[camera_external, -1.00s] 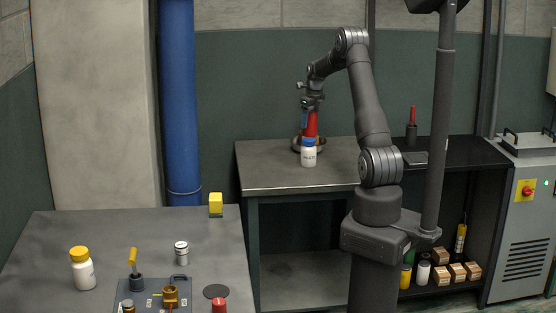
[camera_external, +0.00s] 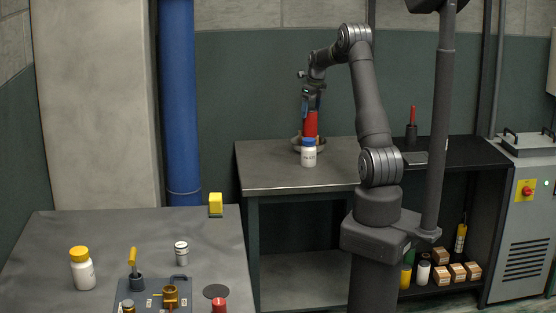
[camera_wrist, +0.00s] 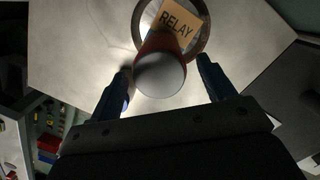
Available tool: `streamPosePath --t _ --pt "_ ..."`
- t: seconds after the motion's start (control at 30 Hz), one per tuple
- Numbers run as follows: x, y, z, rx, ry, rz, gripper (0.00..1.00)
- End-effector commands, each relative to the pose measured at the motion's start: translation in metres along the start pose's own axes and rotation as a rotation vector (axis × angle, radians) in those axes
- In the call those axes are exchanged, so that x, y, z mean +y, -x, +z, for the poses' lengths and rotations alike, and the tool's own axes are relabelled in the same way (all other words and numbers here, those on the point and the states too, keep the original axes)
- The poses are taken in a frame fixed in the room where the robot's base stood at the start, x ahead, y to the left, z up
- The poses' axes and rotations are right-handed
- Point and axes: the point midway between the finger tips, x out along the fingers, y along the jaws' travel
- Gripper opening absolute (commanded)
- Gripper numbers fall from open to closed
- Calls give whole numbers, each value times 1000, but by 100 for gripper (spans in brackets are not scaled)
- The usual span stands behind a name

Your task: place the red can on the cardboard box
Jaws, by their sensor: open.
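The box lies inside a round dish (camera_wrist: 203,45); the can hides part of the box. My gripper (camera_external: 313,105) is open above the can. In the wrist view, my gripper (camera_wrist: 162,68) has a finger on each side of it, with visible gaps.
A white bottle with a blue cap (camera_external: 309,154) stands just in front of the dish. The far tabletop (camera_external: 265,175) is clear to the left. The near table holds a yellow-capped bottle (camera_external: 82,270), a yellow block (camera_external: 215,204) and another red item (camera_external: 219,305).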

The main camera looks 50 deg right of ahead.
Motion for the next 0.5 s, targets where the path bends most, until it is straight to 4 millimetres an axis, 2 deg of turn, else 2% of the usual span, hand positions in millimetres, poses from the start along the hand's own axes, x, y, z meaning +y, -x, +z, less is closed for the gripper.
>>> streamPosePath --t 0.03,0.2,0.33,0.5 --pt "0 13 0 -3 0 -3 76" --pt "0 47 0 -1 0 -2 76" --pt "0 64 0 1 -1 -1 76" --pt "0 74 0 2 -1 0 76"
